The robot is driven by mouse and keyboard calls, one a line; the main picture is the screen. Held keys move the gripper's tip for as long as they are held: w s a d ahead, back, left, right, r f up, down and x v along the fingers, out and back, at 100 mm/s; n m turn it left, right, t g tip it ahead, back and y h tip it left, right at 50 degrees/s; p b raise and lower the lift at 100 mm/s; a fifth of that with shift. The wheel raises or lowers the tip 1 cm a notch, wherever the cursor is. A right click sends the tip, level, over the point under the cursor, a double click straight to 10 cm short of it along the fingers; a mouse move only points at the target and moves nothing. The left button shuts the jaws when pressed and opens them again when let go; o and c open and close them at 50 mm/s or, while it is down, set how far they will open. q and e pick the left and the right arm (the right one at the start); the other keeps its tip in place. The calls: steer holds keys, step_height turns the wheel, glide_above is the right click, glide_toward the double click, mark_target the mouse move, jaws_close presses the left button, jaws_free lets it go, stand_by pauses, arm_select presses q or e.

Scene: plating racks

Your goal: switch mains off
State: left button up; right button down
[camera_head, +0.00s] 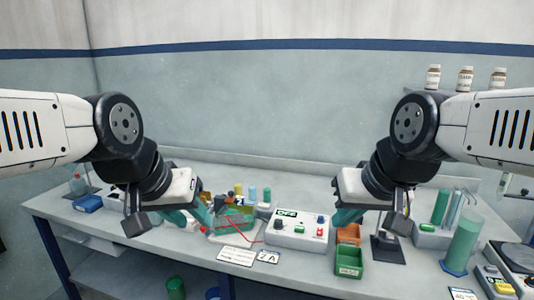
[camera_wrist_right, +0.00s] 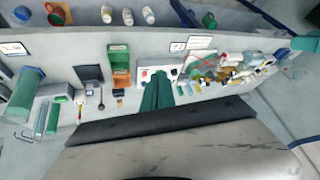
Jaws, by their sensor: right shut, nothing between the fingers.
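I cannot tell which control is the mains switch. My right gripper (camera_head: 345,217) is shut and empty, above and just right of the unit. In the right wrist view its teal fingers (camera_wrist_right: 158,92) are together and hide part of the unit (camera_wrist_right: 146,72). My left gripper (camera_head: 188,219) is left of the unit, its teal fingers apart, near a green rack with red wires (camera_head: 236,218).
An orange bin (camera_head: 348,234) and a green bin (camera_head: 349,262) stand right of the unit. Further right are a dark stand (camera_head: 387,250) and a tall green cylinder (camera_head: 463,245). White label cards (camera_head: 237,256) lie at the front edge. Bottles (camera_head: 465,79) stand on a back shelf.

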stand_by(0.3)
steer(key=m+g+h, duration=0.2)
steer(key=m+g, duration=0.2)
steer(key=g, duration=0.2)
glide_above(320, 229)
step_height(320, 229, down, 6)
steer(key=shift+s, duration=0.1)
step_height(320, 229, down, 14)
stand_by(0.3)
